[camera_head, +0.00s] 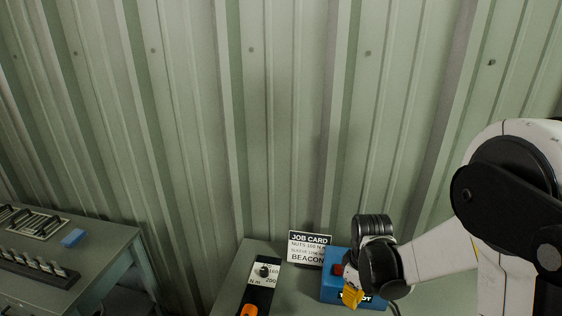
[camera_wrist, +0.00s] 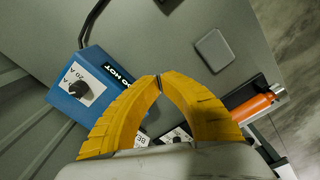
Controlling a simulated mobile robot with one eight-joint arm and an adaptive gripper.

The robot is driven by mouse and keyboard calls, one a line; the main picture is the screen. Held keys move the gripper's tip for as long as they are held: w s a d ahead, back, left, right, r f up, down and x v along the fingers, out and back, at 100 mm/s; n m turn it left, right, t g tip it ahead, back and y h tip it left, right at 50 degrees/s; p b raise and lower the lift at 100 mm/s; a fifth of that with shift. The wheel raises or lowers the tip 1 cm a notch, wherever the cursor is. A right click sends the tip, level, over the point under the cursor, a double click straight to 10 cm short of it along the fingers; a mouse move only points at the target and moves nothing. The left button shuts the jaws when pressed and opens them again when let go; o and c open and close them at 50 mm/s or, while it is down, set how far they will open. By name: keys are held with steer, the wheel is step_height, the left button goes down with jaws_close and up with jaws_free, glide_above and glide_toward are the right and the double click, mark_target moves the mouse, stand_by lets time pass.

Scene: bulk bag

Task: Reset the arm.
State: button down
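My arm reaches in from the right in the head view. Its wrist is bent down over the bench, and my gripper (camera_head: 352,296) shows as a small yellow patch in front of the blue box (camera_head: 335,290). In the wrist view the two yellow fingers of my gripper (camera_wrist: 159,81) curve inward and their tips meet. Nothing shows between them.
A job card (camera_head: 310,248) stands on the bench beside the blue box. An orange-handled tool (camera_head: 249,310) lies left of it, also in the wrist view (camera_wrist: 252,108). A grey square pad (camera_wrist: 214,50) lies beyond the fingertips. Another bench (camera_head: 100,242) stands left; a corrugated wall (camera_head: 200,120) rises behind.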

steer(key=s+r+m+t+b, duration=0.4)
steer(key=s+m+t+b, duration=0.3)
steer(key=b, duration=0.8)
steer(key=s+m, duration=0.2)
steer(key=s, duration=0.2)
steer(key=shift+s, duration=0.3)
